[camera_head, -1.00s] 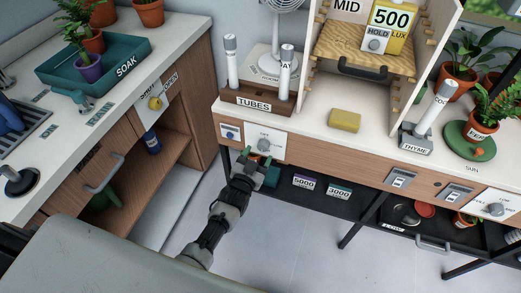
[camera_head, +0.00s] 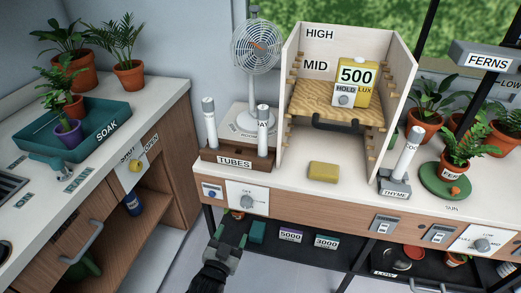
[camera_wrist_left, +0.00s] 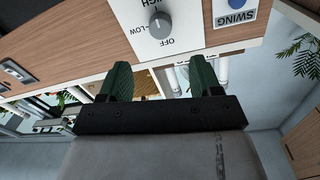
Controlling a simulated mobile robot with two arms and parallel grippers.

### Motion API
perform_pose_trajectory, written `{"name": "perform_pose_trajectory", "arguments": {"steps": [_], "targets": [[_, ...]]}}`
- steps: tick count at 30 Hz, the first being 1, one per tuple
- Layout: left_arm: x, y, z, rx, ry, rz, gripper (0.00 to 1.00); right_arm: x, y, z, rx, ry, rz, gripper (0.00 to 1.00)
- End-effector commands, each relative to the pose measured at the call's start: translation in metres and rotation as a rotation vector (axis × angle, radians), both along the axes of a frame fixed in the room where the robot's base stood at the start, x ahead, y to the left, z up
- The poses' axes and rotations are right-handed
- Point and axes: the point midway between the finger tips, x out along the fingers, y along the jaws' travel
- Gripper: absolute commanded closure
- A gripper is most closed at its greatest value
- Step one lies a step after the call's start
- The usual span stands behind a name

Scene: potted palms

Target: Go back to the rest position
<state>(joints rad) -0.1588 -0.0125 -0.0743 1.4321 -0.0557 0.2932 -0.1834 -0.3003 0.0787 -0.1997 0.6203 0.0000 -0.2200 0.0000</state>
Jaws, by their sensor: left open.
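My left gripper (camera_head: 230,230) is in front of the desk's wooden front panel, just below the white dial panel (camera_head: 247,198). In the left wrist view, its two green fingers stand apart with nothing held between them (camera_wrist_left: 160,78). That view is upside down and shows the grey dial (camera_wrist_left: 160,26) marked HIGH, LOW and OFF, and the blue SWING button (camera_wrist_left: 235,4) beside it. The fingers look apart from the dial. My right gripper is in neither view.
The desk bears the TUBES rack (camera_head: 233,160), a fan (camera_head: 257,45), a yellow sponge (camera_head: 323,171) and a shelf box (camera_head: 297,95). Below is a dark shelf with a 5000 box (camera_head: 290,236) and a 3000 box (camera_head: 326,242). Left is a counter with a SOAK tray (camera_head: 100,127).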

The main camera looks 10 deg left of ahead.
Motion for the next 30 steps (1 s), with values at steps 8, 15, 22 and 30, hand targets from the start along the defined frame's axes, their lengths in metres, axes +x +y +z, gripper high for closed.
{"name": "perform_pose_trajectory", "arguments": {"steps": [8, 15, 22, 30], "targets": [[-0.022, -0.001, -0.052, -0.002, 0.167, -0.012, 0.36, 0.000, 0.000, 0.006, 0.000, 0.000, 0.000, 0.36], [-0.130, 0.004, -0.189, -0.002, 0.664, -0.021, 0.36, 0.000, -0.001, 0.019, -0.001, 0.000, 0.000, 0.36], [-0.278, 0.026, -0.276, 0.023, 1.126, 0.013, 0.36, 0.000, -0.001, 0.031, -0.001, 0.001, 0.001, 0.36], [-0.394, 0.051, -0.305, 0.059, 1.439, 0.059, 0.36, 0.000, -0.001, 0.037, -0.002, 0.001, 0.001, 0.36]]}}
